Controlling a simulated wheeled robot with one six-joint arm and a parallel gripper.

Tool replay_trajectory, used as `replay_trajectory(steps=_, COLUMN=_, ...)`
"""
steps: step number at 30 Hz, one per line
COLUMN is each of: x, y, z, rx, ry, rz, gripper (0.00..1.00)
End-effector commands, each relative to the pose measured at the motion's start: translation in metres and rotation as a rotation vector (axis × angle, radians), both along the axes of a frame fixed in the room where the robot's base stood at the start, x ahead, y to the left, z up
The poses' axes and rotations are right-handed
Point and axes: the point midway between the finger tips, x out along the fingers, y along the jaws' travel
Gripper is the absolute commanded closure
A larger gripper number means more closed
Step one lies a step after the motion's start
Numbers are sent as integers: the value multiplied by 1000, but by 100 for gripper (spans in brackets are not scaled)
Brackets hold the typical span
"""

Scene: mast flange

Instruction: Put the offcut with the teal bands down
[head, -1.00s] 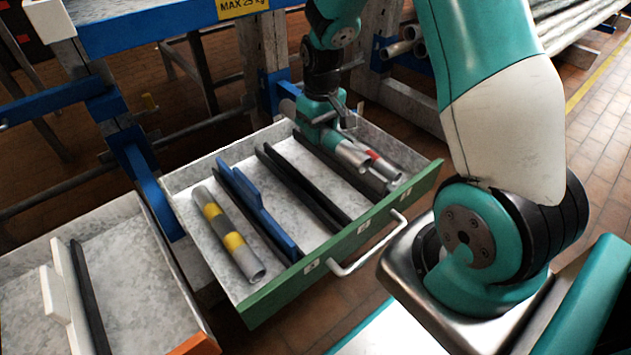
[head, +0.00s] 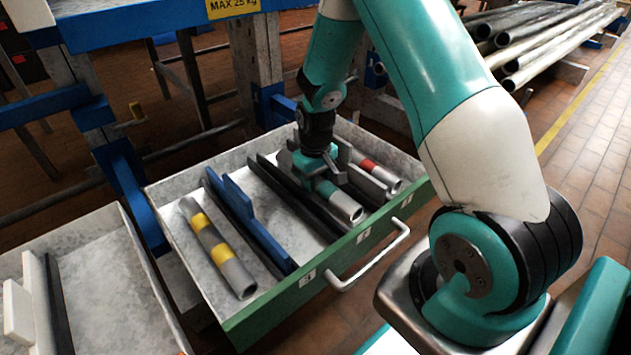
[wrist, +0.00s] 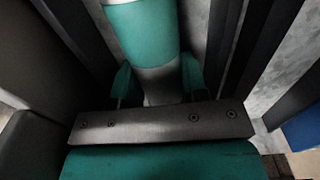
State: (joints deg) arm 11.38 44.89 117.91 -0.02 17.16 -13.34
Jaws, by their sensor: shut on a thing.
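My gripper (head: 322,183) is shut on the offcut with the teal bands (head: 346,208), whose bare grey end sticks out toward the drawer front. In the wrist view the gripper (wrist: 157,84) has its two teal fingertips on either side of this offcut (wrist: 145,32), and a wide teal band shows. The offcut is at the middle compartment of the drawer (head: 240,322), between a black divider (head: 300,200) and a grey divider (head: 368,178), roughly parallel to them. I cannot tell whether it touches the drawer floor.
A yellow-banded offcut (head: 217,247) lies in the left compartment, beside a blue divider (head: 247,221). A red-banded offcut (head: 386,178) lies in the right compartment. A second open drawer (head: 105,265) stands at left. The drawer handle (head: 372,262) juts out in front.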

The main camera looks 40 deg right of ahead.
Motion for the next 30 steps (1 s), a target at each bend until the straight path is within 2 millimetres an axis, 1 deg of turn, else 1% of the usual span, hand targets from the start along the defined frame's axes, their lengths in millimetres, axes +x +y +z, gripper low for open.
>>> replay_trajectory(steps=4, x=0, y=0, z=-3, rx=0, ry=1, rz=0, gripper=88)
replay_trajectory(steps=5, x=0, y=0, z=-3, rx=0, ry=0, rz=0, gripper=55)
replay_trajectory(steps=6, x=0, y=0, z=-2, rx=0, ry=0, rz=0, gripper=49)
replay_trajectory(steps=14, x=0, y=0, z=-2, rx=0, ry=0, rz=0, gripper=49)
replay_trajectory(steps=17, x=0, y=0, z=6, rx=0, ry=-1, rz=0, gripper=49)
replay_trajectory(steps=20, x=1, y=0, z=24, rx=-1, ry=-3, rz=0, gripper=49)
replay_trajectory(steps=27, x=1, y=0, z=79, rx=-1, ry=-3, rz=0, gripper=49)
replay_trajectory(steps=30, x=1, y=0, z=97, rx=-1, ry=-3, rz=0, gripper=49)
